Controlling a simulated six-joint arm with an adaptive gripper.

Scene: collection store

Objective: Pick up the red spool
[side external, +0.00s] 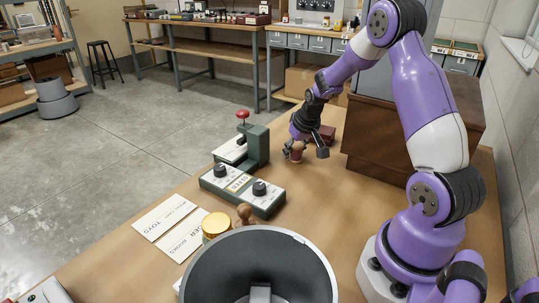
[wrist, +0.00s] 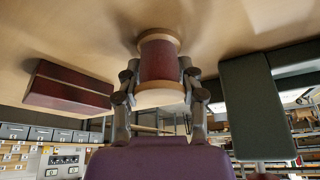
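The red spool (wrist: 160,60) has a dark red body between two pale wooden flanges. It stands upright on the wooden table (side external: 330,205); in the side view the spool (side external: 297,154) is small and partly covered by a finger. My gripper (wrist: 158,72) has a finger on each side of the spool. In the side view my gripper (side external: 305,152) looks open, with one finger close to the spool and the other standing apart from it. Whether either finger touches the spool is hard to tell.
A dark red box (wrist: 68,88) lies close to the spool. A green device with a red knob (side external: 255,145) and a green control box (side external: 243,190) stand to the left. A large brown chest (side external: 385,155) stands to the right. Paper labels (side external: 165,217) lie in front.

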